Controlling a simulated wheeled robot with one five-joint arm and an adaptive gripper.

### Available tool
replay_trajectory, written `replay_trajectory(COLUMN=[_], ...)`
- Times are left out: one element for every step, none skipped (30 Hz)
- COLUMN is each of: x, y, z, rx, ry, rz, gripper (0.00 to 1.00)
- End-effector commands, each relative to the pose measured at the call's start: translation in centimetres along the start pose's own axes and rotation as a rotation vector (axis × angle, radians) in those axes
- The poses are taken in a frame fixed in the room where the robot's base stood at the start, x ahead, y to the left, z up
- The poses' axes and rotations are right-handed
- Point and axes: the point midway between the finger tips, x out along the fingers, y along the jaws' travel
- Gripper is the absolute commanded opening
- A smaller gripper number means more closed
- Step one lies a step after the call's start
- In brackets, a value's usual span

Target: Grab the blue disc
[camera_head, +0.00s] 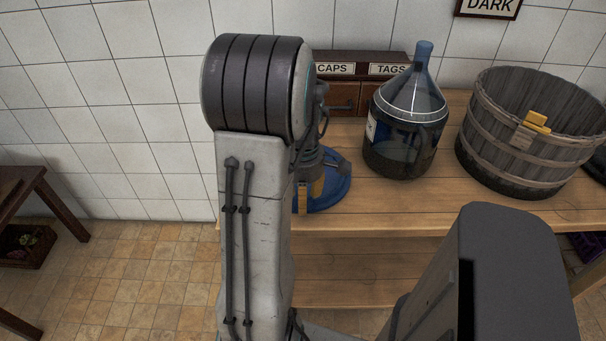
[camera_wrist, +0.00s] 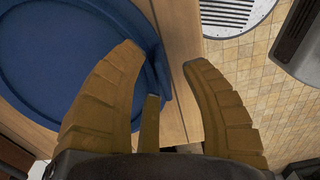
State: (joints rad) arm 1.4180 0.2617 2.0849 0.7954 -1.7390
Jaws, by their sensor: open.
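The blue disc (camera_head: 336,191) lies flat near the front left of the wooden table, partly hidden behind my arm and gripper. In the wrist view the blue disc (camera_wrist: 62,62) fills the upper left and shows a raised rim. The disc's right rim shows between the fingers. Whether a finger touches the disc I cannot tell.
A large dark glass demijohn (camera_head: 405,125) stands just right of the disc. A wooden tub (camera_head: 480,158) with a yellow item on its rim is farther right. A drawer box labelled CAPS and TAGS (camera_head: 346,97) is behind. The wooden table (camera_head: 420,205) has bare space in front.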

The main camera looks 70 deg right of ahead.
Motion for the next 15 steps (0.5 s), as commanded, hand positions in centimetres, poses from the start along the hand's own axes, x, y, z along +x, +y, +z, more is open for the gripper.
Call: replay_trajectory(x=[0.23, 0.30, 0.34, 0.36, 0.36, 0.35, 0.35, 0.34, 0.34, 0.34, 0.33, 0.33, 0.33, 0.32, 0.32], y=[-0.03, -0.02, -0.01, -0.01, 0.00, 0.00, 0.00, 0.00, 0.00, 0.00, 0.00, 0.00, 0.00, 0.00, 0.00], z=[-0.01, -0.01, -0.01, -0.01, -0.01, -0.01, -0.01, -0.01, -0.01, -0.01, -0.01, -0.01, -0.01, -0.01, -0.01], rx=[0.000, 0.000, 0.000, 0.000, 0.000, 0.000, 0.000, 0.000, 0.000, 0.000, 0.000, 0.000, 0.000, 0.000, 0.000], ry=[0.000, 0.000, 0.000, 0.000, 0.000, 0.000, 0.000, 0.000, 0.000, 0.000, 0.000, 0.000, 0.000, 0.000, 0.000], rz=[-0.001, 0.000, 0.000, 0.001, 0.001, 0.001, 0.001, 0.001, 0.001, 0.001, 0.001, 0.001, 0.001, 0.001, 0.001], gripper=[0.42, 0.42, 0.42, 0.42, 0.42, 0.42, 0.42, 0.42, 0.42, 0.44, 0.41, 0.37, 0.35, 0.32, 0.29])
